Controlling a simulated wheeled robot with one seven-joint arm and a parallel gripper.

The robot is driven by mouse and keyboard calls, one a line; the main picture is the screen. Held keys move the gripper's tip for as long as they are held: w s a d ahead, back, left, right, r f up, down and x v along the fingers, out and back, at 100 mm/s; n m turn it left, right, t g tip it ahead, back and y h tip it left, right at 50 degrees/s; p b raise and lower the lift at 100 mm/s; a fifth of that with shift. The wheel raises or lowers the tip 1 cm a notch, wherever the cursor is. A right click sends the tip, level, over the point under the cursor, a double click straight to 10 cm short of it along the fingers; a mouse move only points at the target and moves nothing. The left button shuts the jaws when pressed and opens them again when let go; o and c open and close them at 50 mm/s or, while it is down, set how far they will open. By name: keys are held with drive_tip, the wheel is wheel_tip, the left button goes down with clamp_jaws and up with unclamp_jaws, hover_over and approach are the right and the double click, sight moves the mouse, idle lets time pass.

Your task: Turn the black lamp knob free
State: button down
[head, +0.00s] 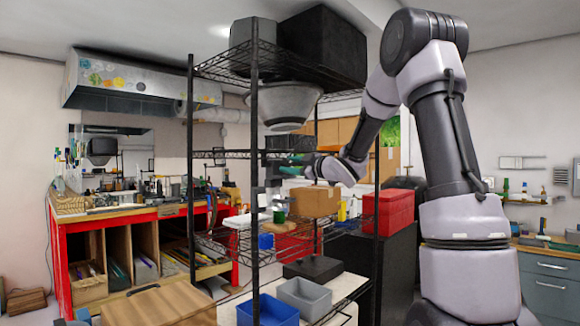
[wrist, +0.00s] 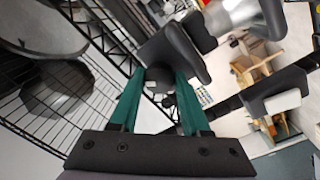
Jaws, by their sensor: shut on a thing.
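In the wrist view my gripper (wrist: 160,79) has its two green fingers on either side of a small black rounded piece, which looks like the lamp knob (wrist: 158,72). The fingers are shut on it. Larger black blocky parts (wrist: 185,48) sit just beyond and beside the knob; they may belong to the lamp, but I cannot tell how they join. In the head view my gripper (head: 284,166) reaches left into the black wire rack from the right. There the knob is too small and dark to make out. Its turn angle cannot be read.
The black wire rack (head: 255,120) has posts and shelves close around my gripper. A grey basin (head: 284,105) is above it; a cardboard box (head: 314,201) and red bin (head: 392,211) are below. A blue bin (head: 266,312) and grey bin (head: 303,298) stand lower.

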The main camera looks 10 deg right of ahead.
drive_tip(key=n, duration=0.7)
drive_tip(key=shift+y, duration=0.4)
drive_tip(key=shift+n, duration=0.3)
drive_tip(key=shift+c, duration=1.9)
unclamp_jaws()
drive_tip(key=shift+f, duration=0.1)
